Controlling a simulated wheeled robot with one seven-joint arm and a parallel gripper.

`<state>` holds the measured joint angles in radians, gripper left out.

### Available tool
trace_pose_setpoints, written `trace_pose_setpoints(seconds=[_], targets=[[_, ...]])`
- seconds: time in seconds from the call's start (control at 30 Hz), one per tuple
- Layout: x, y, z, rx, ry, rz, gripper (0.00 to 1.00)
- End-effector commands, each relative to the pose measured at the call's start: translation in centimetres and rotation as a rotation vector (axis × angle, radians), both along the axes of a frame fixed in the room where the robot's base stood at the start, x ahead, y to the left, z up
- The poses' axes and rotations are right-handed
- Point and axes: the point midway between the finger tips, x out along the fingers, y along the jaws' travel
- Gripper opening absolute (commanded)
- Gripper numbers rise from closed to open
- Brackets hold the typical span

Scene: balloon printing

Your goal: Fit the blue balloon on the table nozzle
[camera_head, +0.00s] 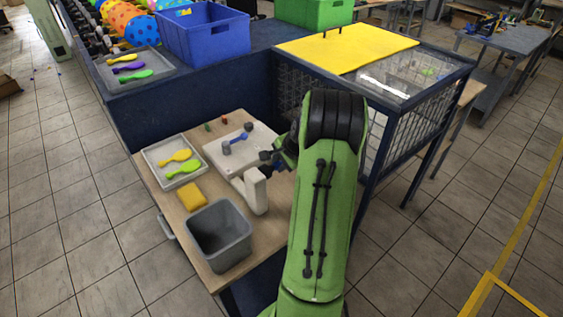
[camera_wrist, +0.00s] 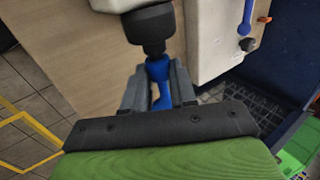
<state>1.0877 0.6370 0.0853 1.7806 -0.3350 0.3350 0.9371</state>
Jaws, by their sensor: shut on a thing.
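My gripper (camera_wrist: 160,84) is shut on a blue balloon (camera_wrist: 158,68), with a grey finger on either side of it. In the wrist view the balloon's upper end meets the tip of a black nozzle (camera_wrist: 149,27). I cannot tell whether its neck is around the tip or only touching it. The nozzle is on the white stand (camera_head: 254,191) on the wooden table.
A tray (camera_head: 148,155) with yellow and green balloons, a yellow sponge (camera_head: 191,196) and a grey bin (camera_head: 219,236) stand on the table's left and front. A mesh cage (camera_head: 428,118) with a yellow top is behind and right of my arm.

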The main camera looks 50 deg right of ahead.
Motion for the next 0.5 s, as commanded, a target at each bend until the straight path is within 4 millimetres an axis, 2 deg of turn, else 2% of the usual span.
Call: trace_pose_setpoints(seconds=[0.5], targets=[[0.14, 0.59, 0.0, -0.001, 0.0, 0.0, 0.09]])
